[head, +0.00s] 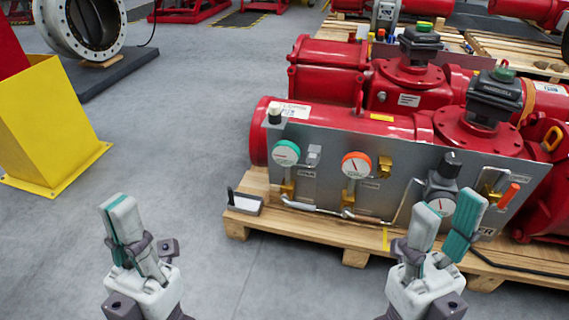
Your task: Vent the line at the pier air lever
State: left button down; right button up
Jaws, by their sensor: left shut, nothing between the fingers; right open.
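A grey panel (330,168) with gauges and valves stands in front of the red actuators on a wooden pallet. At its right end is a lever with an orange grip (509,194), slanted up to the right beside brass fittings. The panel labels are too small to read, so I cannot tell which one names the air lever. My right gripper (446,215) is open and empty, in front of the panel's right part; its fingers cover part of a small gauge and the panel's lower edge. My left gripper (120,207) is shut and empty over the floor at lower left.
A green-rimmed gauge (286,153) and an orange-rimmed gauge (356,165) sit on the panel, with a dark-knobbed regulator (445,180). The pallet (275,227) edge runs below. A yellow post (55,125) stands left. The grey floor between is clear.

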aim_at(514, 187)
jog(key=z, duration=0.4)
jog(key=i+l+z, duration=0.1)
jog(key=z, duration=0.65)
jog(key=i+z, duration=0.1)
jog(key=z, duration=0.25)
